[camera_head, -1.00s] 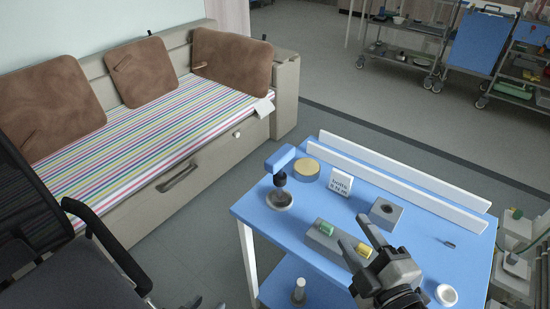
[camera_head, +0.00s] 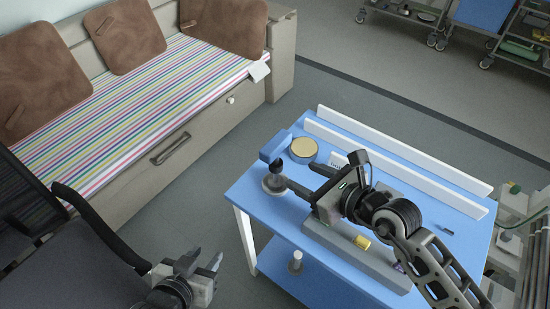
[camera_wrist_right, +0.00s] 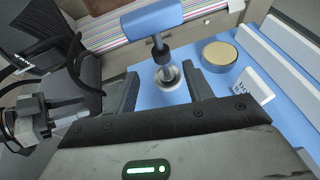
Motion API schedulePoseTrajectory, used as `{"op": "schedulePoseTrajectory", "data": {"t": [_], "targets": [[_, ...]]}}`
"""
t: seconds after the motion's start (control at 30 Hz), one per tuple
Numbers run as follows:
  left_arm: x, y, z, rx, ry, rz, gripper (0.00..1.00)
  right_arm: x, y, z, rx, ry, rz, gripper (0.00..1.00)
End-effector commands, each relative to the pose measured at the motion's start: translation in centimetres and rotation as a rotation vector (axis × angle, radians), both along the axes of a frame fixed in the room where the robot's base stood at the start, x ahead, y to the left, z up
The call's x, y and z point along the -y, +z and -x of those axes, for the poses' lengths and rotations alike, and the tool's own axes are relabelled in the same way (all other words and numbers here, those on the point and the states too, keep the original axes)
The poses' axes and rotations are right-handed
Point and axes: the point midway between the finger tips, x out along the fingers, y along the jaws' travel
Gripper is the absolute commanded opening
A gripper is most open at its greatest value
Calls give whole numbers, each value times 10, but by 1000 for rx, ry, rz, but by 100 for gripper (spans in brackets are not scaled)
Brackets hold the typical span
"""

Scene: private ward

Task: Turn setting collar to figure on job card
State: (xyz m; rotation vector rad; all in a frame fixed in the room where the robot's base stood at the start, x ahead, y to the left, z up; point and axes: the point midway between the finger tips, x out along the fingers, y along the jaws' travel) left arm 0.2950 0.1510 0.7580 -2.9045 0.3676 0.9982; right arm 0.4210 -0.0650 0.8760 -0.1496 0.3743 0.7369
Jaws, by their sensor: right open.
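A small device with a blue bar-shaped head (camera_head: 275,146), a dark collar-like part (camera_head: 278,168) and a round grey base (camera_head: 274,184) stands at the table's left corner. My right gripper (camera_head: 304,177) is open and points at it from the right. In the right wrist view the blue head (camera_wrist_right: 152,18), dark stem (camera_wrist_right: 159,52) and grey base (camera_wrist_right: 167,78) show ahead, between the open fingers, with nothing gripped. The white job card (camera_wrist_right: 252,86) stands to the right; its figure is too small to read. My left gripper (camera_head: 205,257) is open and empty, left of the table.
The blue table (camera_head: 251,205) also bears a round tan-topped tin (camera_head: 304,149) behind the device and a grey block (camera_head: 330,236) with a yellow piece (camera_head: 361,242). White rails (camera_head: 400,150) line the back edge. A chair (camera_head: 90,235) and striped bed (camera_head: 140,110) lie left.

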Motion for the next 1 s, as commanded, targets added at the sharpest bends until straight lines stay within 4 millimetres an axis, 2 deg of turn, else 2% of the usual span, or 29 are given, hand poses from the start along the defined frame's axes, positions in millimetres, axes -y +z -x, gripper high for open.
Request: {"op": "schedulePoseTrajectory", "data": {"t": [0.3,0.5,0.93,0.97,1.0], "targets": [[0,-2,0,1,1,1,36,-44,-26,-48,1,1,-3,51],[0,0,-1,6,1,4,36,-62,-37,-67,0,0,-3,51],[1,2,-3,12,0,6,36,-69,-41,-73,-1,0,-2,51],[1,2,-3,12,-1,6,36,-69,-41,-73,-1,0,-2,48],[1,2,-3,12,-1,6,36,-69,-41,-73,-1,0,-2,37]]}}
